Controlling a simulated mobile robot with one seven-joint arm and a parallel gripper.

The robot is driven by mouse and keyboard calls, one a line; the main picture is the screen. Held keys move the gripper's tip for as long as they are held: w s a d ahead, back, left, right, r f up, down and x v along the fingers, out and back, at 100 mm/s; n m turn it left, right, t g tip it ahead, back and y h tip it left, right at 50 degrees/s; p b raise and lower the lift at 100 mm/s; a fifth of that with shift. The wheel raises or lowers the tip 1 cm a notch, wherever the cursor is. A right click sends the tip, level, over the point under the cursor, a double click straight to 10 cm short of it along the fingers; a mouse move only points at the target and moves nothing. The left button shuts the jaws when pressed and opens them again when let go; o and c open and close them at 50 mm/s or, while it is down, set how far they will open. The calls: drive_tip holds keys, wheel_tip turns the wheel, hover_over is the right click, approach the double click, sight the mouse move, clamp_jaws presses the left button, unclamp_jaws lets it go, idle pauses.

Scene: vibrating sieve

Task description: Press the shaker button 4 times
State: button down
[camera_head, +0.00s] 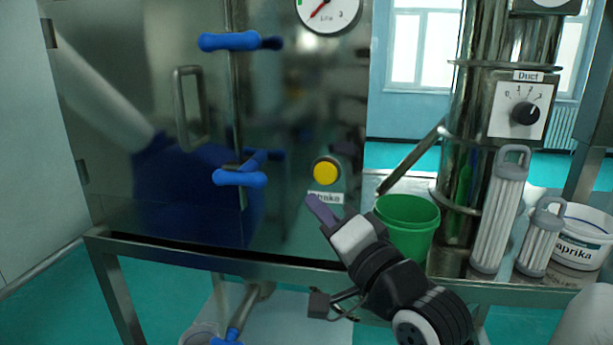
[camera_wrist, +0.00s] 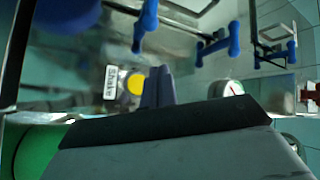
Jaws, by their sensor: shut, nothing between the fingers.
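The yellow round shaker button (camera_head: 325,172) sits in a grey housing on the steel cabinet front, above a white label reading "Shake" (camera_head: 326,197). In the wrist view the yellow button (camera_wrist: 136,84) shows beside the label (camera_wrist: 111,83). My gripper (camera_head: 318,207) is shut and empty, its purple-grey fingers just below the button and partly over the label in the head view. In the wrist view the fingertips (camera_wrist: 158,72) are to the right of the button. I see a gap between them and the button in the picture; the depth is hard to judge.
Blue handles (camera_head: 230,41) and (camera_head: 240,178) stick out from the cabinet. A green bucket (camera_head: 408,226), grey filter cartridges (camera_head: 499,212) and a white Paprika tub (camera_head: 580,240) stand at the right. A Duct dial (camera_head: 525,112) is on the steel column.

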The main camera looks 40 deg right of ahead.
sight(322, 172)
drive_tip(key=shift+d, duration=0.1)
drive_tip(key=shift+w+d, duration=1.45)
drive_tip(key=shift+d, duration=0.2)
drive_tip(key=shift+w+d, duration=1.4)
drive_tip(key=shift+d, duration=0.2)
drive_tip(key=shift+w+d, duration=0.25)
drive_tip(key=shift+d, duration=0.1)
drive_tip(key=shift+w+d, duration=0.5)
drive_tip(key=shift+d, duration=0.1)
idle(1.0)
drive_tip(key=shift+s+a, duration=0.75)
drive_tip(key=shift+a, duration=0.15)
drive_tip(key=shift+s+a, duration=1.65)
drive_tip(key=shift+a, duration=0.3)
